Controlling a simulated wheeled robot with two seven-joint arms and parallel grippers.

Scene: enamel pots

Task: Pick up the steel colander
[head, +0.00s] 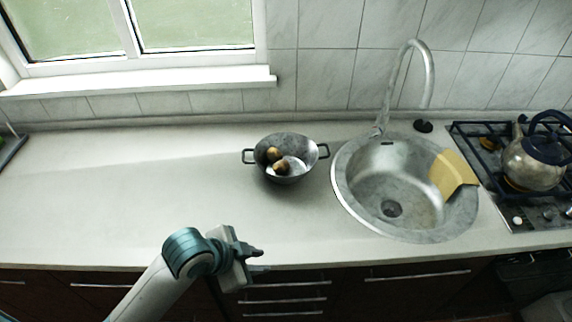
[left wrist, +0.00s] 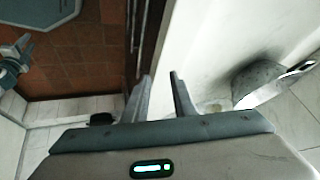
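The steel colander (head: 292,172) stands upright on the counter left of the sink in the head view. It is a grey, wide bowl with a loop handle on each side. Two brownish round things (head: 280,163) lie in it. My left gripper (head: 258,262) is over the counter's front edge, nearer than the colander and apart from it. In the left wrist view its two fingers (left wrist: 161,80) stand apart with nothing between them. A teal and grey arm end at that view's left edge looks like my right one; its fingers are unclear.
The round sink (head: 345,190) with a tall tap (head: 428,75) is right of the colander. A yellow cloth (head: 452,172) hangs on its rim. A kettle (head: 535,160) stands on the hob at far right. The counter (head: 120,200) left of the colander is clear.

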